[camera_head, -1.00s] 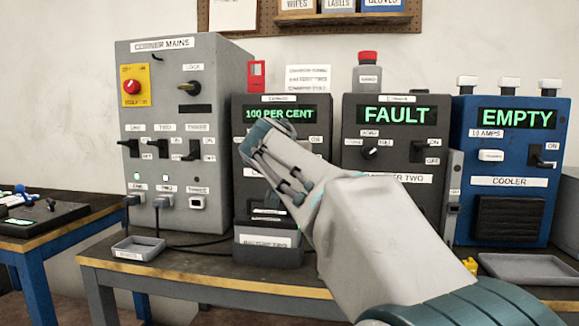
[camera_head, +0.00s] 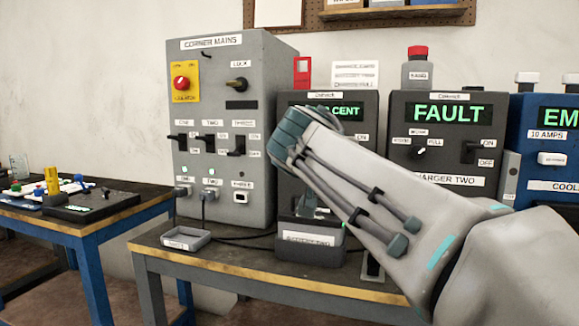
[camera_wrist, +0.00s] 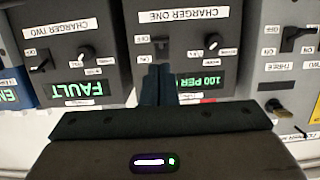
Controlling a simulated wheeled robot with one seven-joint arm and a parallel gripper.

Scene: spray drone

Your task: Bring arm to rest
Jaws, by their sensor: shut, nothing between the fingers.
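My arm (camera_head: 400,205) reaches from the lower right up to the left, in front of the charger one unit (camera_head: 362,103). It covers part of that unit's display. In the wrist view, which is upside down, my gripper (camera_wrist: 157,72) shows as two dark fingers closed together with nothing between them. The fingers appear in front of the charger one panel (camera_wrist: 188,20), and I cannot tell any contact. In the head view the fingertips are not clearly seen; the teal end of the arm hides them.
The grey corner mains cabinet (camera_head: 222,115) stands left of my arm. The charger two unit (camera_head: 433,165), reading FAULT, and a blue cooler (camera_head: 545,165) stand right. A small tray (camera_head: 186,239) lies on the bench (camera_head: 255,278). A blue-legged table (camera_head: 100,222) stands left, with a gap between.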

